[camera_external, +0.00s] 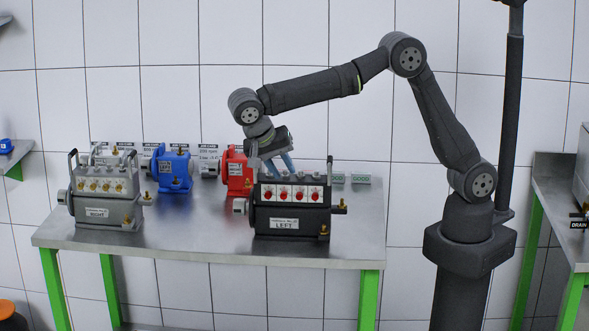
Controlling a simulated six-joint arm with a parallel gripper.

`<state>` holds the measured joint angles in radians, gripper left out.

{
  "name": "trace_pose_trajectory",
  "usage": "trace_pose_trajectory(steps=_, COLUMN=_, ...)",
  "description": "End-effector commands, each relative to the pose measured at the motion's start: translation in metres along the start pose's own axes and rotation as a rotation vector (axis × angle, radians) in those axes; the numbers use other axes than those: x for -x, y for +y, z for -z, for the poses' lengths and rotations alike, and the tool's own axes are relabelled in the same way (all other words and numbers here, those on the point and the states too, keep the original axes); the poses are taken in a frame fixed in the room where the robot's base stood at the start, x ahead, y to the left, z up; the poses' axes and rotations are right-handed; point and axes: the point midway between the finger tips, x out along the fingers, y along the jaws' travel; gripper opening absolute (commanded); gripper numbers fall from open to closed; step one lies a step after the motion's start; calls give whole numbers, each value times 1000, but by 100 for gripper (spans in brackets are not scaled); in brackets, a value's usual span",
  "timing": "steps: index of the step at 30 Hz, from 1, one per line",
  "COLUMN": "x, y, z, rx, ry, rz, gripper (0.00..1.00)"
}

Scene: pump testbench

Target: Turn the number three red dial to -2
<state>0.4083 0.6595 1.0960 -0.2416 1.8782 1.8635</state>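A row of several red dials on white plates sits on top of the black pump labelled LEFT (290,222). Counting from the left, the third red dial (300,194) is right of the middle of the row. Its scale and pointer are too small to read, and I cannot tell which end the numbering starts from. My gripper (281,167) points down just above and behind the left half of the row. Its two blue-grey fingers look spread apart, with nothing seen between them. The fingertips are near the back edge of the black pump; contact cannot be made out.
The pump stands on a metal table (200,240). A grey pump labelled RIGHT (104,200) with brass knobs stands at the left. A blue pump (174,170) and a red pump (236,172) stand behind. Small grey blocks (360,179) lie at the back right.

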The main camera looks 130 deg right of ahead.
Motion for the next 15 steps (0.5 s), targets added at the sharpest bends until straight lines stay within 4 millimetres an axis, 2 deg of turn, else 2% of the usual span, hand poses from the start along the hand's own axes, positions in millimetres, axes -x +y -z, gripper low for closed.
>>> trace_pose_trajectory(steps=3, x=18, y=0, z=0, rx=0, ry=0, rz=2, gripper=26)
trace_pose_trajectory(steps=6, x=26, y=0, z=0, rx=0, ry=0, rz=2, gripper=26)
trace_pose_trajectory(steps=15, x=32, y=0, z=0, rx=1, ry=1, rz=0, gripper=26)
